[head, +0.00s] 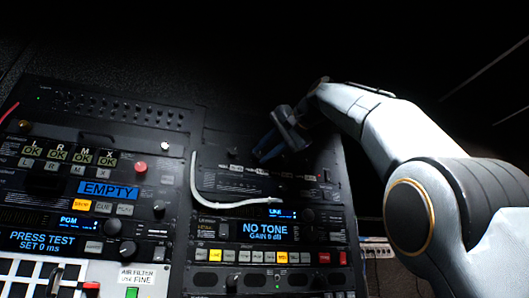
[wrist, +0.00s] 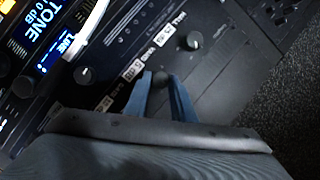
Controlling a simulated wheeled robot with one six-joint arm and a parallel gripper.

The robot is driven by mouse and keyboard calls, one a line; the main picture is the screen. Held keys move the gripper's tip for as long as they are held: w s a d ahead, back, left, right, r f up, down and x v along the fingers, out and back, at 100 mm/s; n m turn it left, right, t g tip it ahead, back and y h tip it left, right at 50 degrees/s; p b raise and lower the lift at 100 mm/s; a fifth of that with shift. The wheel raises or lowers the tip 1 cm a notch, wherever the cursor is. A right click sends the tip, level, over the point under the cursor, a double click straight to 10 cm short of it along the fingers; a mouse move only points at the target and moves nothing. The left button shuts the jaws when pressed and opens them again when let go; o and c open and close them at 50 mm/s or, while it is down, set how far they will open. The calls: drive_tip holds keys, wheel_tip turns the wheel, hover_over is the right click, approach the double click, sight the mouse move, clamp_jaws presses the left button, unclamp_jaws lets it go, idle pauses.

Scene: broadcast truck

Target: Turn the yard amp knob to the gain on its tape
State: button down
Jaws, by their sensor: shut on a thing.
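My gripper (head: 268,150) reaches down to the upper part of the right-hand rack panel in the head view. In the wrist view its two blue fingers (wrist: 160,82) are closed around a small dark knob (wrist: 160,76), mostly hidden between them. White tape labels (wrist: 129,71) with dark lettering run in a row beside the knob; the lettering is too small to read surely. A blue display (head: 266,230) below reads NO TONE, GAIN 0 dB. The knob's pointer is not visible.
Another dark knob (wrist: 194,42) stands on the same panel, apart from the fingers. A white cable (head: 205,195) loops over the panel's left side. The left rack has an EMPTY display (head: 108,190) and several buttons. Dark floor lies to the right.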

drive_tip(key=shift+f, duration=0.15)
drive_tip(key=c, duration=1.5)
unclamp_jaws()
drive_tip(key=b+v, duration=0.1)
drive_tip(key=v, duration=0.6)
drive_tip(key=shift+s+d+b, duration=0.2)
drive_tip(key=shift+s+b, duration=0.1)
drive_tip(key=shift+b, duration=0.05)
